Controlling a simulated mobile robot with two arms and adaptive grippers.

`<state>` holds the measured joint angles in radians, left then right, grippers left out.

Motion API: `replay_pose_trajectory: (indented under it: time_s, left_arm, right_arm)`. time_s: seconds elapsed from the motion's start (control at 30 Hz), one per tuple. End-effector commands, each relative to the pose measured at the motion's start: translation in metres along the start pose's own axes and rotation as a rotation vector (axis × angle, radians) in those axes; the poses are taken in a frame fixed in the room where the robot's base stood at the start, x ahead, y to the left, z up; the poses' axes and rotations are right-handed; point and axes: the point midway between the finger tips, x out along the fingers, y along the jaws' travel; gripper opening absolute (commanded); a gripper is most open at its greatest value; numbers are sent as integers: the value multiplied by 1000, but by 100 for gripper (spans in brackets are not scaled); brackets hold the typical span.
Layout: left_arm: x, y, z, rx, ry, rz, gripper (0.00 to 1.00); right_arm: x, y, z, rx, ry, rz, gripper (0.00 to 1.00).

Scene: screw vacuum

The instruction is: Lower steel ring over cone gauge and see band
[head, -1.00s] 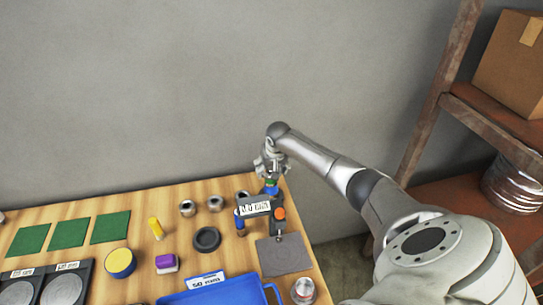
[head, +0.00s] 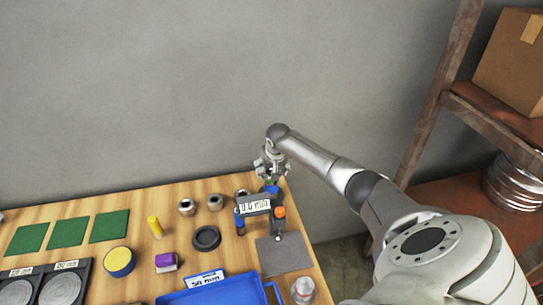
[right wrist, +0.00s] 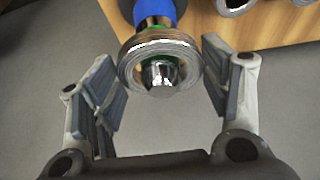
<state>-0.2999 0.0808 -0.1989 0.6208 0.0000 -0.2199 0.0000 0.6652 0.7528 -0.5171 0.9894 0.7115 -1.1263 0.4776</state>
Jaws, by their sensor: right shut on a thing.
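The cone gauge (right wrist: 155,12) has a blue part, green below it and a shiny steel tip. In the head view its blue part (head: 270,189) shows at the table's back right. The steel ring (right wrist: 158,58) is around the cone near its tip, with green showing at the ring's upper edge and inside it. My right gripper (right wrist: 162,80) is shut on the ring, with one finger on each side. In the head view my right gripper (head: 270,172) is right above the gauge and hides most of the ring. My left gripper is out of view.
A stand with a number label (head: 255,206) is just in front of the gauge. Steel rings (head: 186,207) stand to its left. A grey mat (head: 285,256), a dark ring (head: 206,239) and a blue tray (head: 220,295) lie nearer. A shelf (head: 430,130) rises at right.

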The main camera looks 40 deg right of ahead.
Motion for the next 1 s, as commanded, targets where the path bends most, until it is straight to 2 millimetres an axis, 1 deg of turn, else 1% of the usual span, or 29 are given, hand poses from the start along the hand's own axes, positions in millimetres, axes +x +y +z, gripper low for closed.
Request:
replay_pose_trajectory:
  time_s: [1.0]
  left_arm:
    - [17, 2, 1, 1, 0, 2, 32]
  right_arm:
    - [23, 0, 9, -1, 2, 0, 33]
